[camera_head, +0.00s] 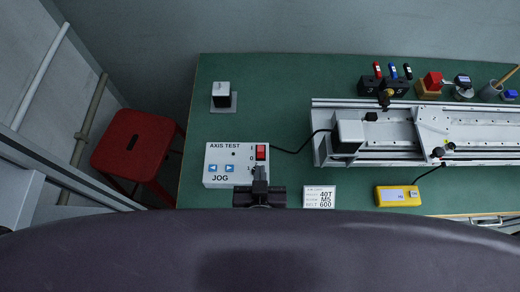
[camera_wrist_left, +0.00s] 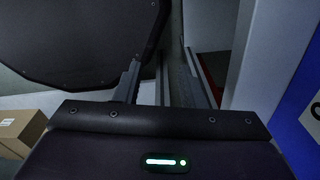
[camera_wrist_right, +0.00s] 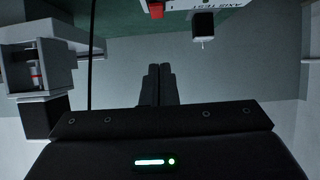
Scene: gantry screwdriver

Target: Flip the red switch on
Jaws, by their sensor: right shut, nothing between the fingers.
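The red switch (camera_head: 261,152) sits at the upper right of the white AXIS TEST box (camera_head: 215,165), which also has two blue arrow buttons over the word JOG. I cannot tell which way the switch is set. My right gripper (camera_head: 260,176) is shut and empty, its fingertips at the box's lower right, just below the switch. I cannot tell whether they touch the box. In the right wrist view the closed fingers (camera_wrist_right: 157,70) show below the red switch (camera_wrist_right: 156,10), with a gap in the picture between them. My left gripper (camera_wrist_left: 165,80) is open and empty, away from the box.
A linear gantry (camera_head: 380,150) fills the right of the green table (camera_head: 290,85). A yellow device (camera_head: 398,196) and a white label card (camera_head: 319,197) lie near the front edge. A small block (camera_head: 221,89) stands behind the box. A red stool (camera_head: 138,145) is at left.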

